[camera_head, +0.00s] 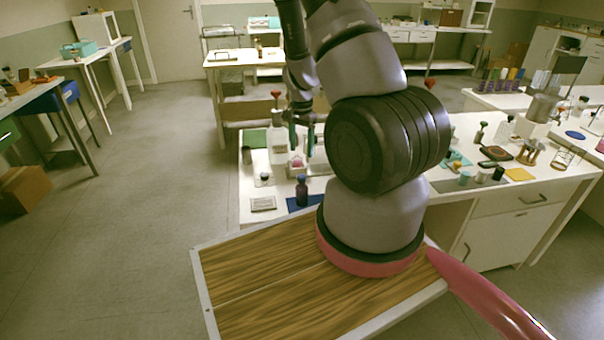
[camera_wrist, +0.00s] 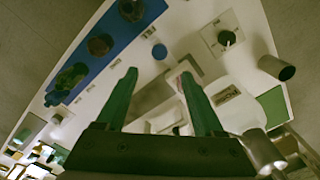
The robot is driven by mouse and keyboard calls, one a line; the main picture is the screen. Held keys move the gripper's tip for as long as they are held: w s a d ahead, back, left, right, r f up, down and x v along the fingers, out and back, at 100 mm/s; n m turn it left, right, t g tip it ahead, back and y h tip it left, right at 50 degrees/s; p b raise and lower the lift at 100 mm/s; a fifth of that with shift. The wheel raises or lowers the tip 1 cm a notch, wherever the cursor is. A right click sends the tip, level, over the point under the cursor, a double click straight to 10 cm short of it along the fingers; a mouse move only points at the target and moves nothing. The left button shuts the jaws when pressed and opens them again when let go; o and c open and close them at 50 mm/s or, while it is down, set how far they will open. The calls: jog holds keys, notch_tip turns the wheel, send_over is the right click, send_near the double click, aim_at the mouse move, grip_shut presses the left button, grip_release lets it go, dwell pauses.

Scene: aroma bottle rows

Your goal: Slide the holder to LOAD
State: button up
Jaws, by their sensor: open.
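My gripper (camera_head: 301,138) hangs over the near left part of the white workbench, pointing down, with its two green fingers apart. In the wrist view the open fingers (camera_wrist: 158,74) have nothing visible clamped between them. Below them is a grey rail-like strip (camera_wrist: 152,97), set diagonally on the bench. A small pinkish piece (camera_head: 297,160) shows beneath the fingers in the head view, by the pale tray-like base (camera_head: 318,170). It may be part of the holder; I cannot tell. The right finger partly hides this area in the wrist view. No LOAD marking is readable.
A dark bottle (camera_head: 301,190) stands on a blue mat (camera_wrist: 112,40) at the near edge. A dark cylinder (camera_wrist: 277,68) is close by.

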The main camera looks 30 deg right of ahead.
aim_at(301, 176)
notch_tip(301, 176, down, 11)
jog(key=shift+r, duration=0.1)
dwell(0.3)
grip_shut()
dwell(1.4)
